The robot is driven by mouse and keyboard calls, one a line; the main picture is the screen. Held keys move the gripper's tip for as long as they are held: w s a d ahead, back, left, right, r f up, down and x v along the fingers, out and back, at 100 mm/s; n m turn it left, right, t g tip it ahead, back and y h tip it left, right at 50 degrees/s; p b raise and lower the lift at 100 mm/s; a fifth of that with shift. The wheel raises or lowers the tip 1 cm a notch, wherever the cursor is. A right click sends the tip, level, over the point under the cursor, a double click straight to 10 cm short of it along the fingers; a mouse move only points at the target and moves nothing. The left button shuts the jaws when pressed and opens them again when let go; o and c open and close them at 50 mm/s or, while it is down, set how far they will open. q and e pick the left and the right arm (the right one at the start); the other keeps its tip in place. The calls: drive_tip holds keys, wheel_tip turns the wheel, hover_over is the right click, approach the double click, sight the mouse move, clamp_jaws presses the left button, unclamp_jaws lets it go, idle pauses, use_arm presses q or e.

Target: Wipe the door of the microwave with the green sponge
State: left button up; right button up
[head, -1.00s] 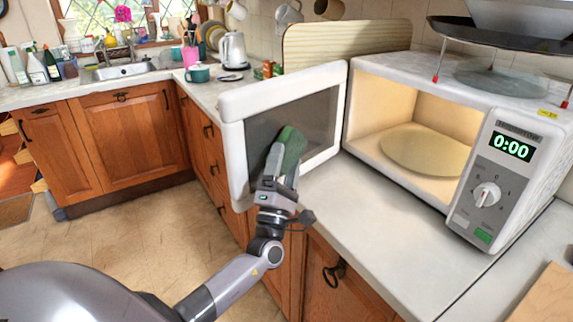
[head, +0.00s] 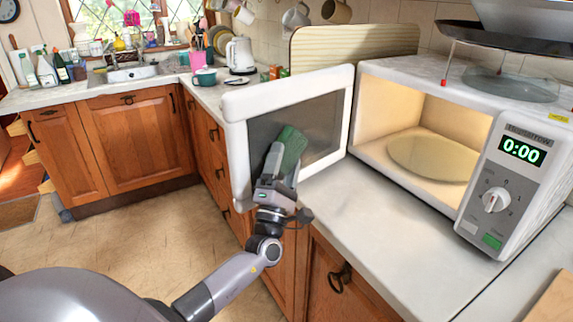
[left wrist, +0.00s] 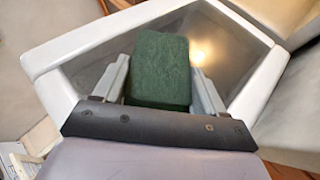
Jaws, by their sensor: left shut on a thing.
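The white microwave (head: 400,120) stands on the counter at right with its door (head: 237,110) swung wide open to the left. The door's dark window faces me. My left gripper (head: 277,165) is shut on the green sponge (head: 293,147) and holds it in front of the window, around its middle. In the left wrist view the sponge (left wrist: 158,68) sits between the two fingers, with the door's white frame (left wrist: 100,42) around the dark glass behind it. I cannot tell whether the sponge touches the glass. My right gripper is not in view.
The microwave's lit interior holds a round turntable (head: 432,157). A glass plate (head: 510,84) lies on top of the microwave. A striped board (head: 350,48) leans behind the door. The counter in front of the microwave (head: 385,215) is clear. A kettle (head: 238,56) stands farther back.

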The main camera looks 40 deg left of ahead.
use_arm(q)
drive_tip(key=shift+w+a+b, duration=0.15)
drive_tip(key=shift+a+b, duration=0.25)
drive_tip(key=shift+a, duration=0.5)
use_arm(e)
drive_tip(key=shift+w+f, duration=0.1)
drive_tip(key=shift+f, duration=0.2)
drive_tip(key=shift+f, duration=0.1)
use_arm(q)
drive_tip(key=shift+w+f+b, duration=0.1)
drive_tip(key=shift+w+b, duration=0.45)
drive_tip(key=shift+b, duration=0.1)
drive_tip(key=shift+w+d+b, duration=0.1)
drive_tip(key=shift+w+b, duration=0.55)
drive_tip(key=shift+w, duration=0.15)
drive_tip(key=shift+w+b, duration=0.4)
drive_tip(key=shift+w, duration=0.2)
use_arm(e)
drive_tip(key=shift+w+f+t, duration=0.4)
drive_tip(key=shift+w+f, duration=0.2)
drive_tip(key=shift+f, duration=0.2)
